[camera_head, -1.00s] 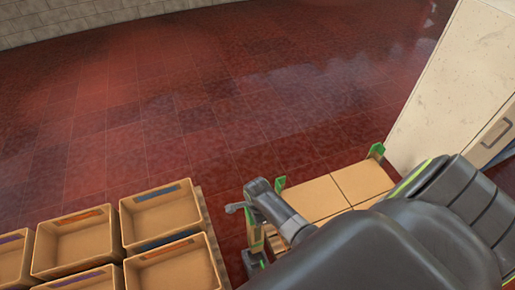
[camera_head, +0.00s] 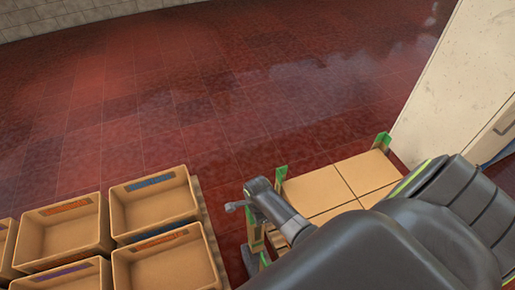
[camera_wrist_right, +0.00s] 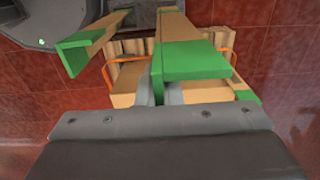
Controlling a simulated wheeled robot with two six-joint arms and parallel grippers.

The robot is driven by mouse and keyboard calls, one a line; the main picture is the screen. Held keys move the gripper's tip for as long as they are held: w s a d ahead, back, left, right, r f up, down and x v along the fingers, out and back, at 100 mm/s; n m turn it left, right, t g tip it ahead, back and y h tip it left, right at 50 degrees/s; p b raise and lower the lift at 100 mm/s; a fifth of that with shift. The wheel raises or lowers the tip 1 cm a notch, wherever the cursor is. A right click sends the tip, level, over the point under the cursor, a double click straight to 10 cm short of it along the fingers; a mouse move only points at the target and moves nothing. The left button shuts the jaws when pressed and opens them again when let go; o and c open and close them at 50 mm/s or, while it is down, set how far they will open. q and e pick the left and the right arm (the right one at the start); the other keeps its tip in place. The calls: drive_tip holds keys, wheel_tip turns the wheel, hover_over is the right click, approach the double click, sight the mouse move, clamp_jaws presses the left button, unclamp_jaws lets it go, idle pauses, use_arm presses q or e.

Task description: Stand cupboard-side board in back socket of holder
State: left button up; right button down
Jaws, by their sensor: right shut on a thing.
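My right gripper (camera_wrist_right: 160,94) is shut on a tan board with a green end (camera_wrist_right: 190,62), which runs away from the jaws in the right wrist view. A second green-ended board (camera_wrist_right: 88,46) stands apart to its left. My left gripper is not in view.
Tan cartons (camera_head: 320,188) sit close beside the arm. Open tan bins (camera_head: 152,205) stand at the lower left. A pale cupboard (camera_head: 455,75) with a handle is at the right. The red tiled floor (camera_head: 200,100) beyond is clear.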

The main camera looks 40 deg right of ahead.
wheel_tip(320, 180, down, 9)
drive_tip(key=b, duration=0.6)
drive_tip(key=shift+f+b, duration=0.2)
drive_tip(key=shift+b, duration=0.15)
drive_tip(key=shift+f+b, duration=0.4)
drive_tip(key=shift+f, duration=0.2)
idle(0.5)
drive_tip(key=c, duration=1.5)
unclamp_jaws()
wheel_tip(320, 180, up, 18)
drive_tip(key=f+p, duration=0.1)
drive_tip(key=p, duration=0.2)
hover_over(258, 229)
drive_tip(key=shift+w+r, duration=0.2)
drive_tip(key=shift+r, duration=0.05)
